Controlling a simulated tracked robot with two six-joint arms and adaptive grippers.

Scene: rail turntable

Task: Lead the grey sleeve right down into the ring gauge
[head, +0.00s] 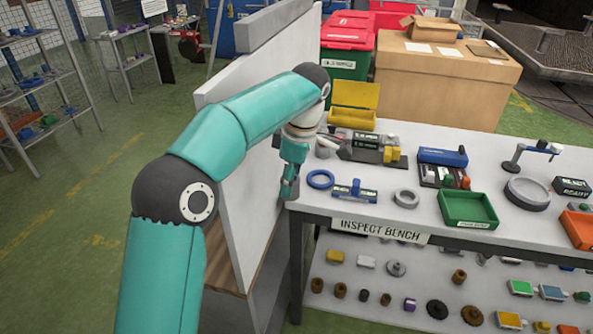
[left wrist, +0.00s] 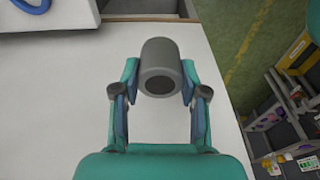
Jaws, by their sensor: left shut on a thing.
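The grey sleeve (left wrist: 160,62), a short cylinder with a dark hole in its near end, is between the fingertips of my left gripper (left wrist: 160,82) in the left wrist view. The fingers are shut on its sides. In the head view, my left gripper (head: 290,188) points down at the left end of the inspect bench, and the sleeve cannot be made out there. A blue ring (head: 320,179) and a smaller grey ring (head: 406,198) lie on the bench, right of the gripper. I cannot tell which ring is the ring gauge. My right gripper is out of view.
A pale upright panel (head: 228,150) stands close left of the gripper. A blue block (head: 355,191), a green tray (head: 467,209), a large grey round dish (head: 527,193) and a yellow open box (head: 353,104) are on the bench. Bare bench top shows between them.

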